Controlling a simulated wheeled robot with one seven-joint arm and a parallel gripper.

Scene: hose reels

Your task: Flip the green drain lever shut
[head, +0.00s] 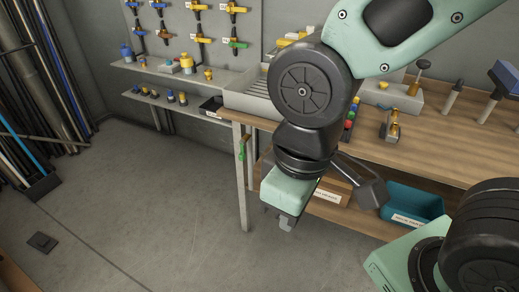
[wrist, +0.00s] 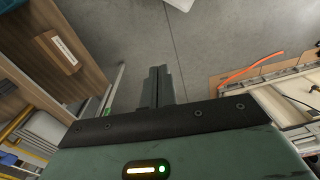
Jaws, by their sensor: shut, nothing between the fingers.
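A green lever (head: 242,147) hangs below the left front corner of the workbench, beside the bench leg, in the head view. It looks roughly upright. A small bit of green, probably the same lever, shows in the wrist view (wrist: 107,102), left of my fingers. My gripper (head: 287,224) points down in front of the bench, to the right of and lower in the picture than the lever. In the wrist view the two dark fingers of my gripper (wrist: 158,86) are together and empty. The gripper appears apart from the lever.
The wooden workbench (head: 440,150) carries tools and fittings. A grey ribbed tray (head: 245,104) sits at its left end. A teal bin (head: 412,203) stands on the lower shelf. A metal leg (head: 241,195) stands under the lever. The concrete floor (head: 150,210) at left is mostly clear.

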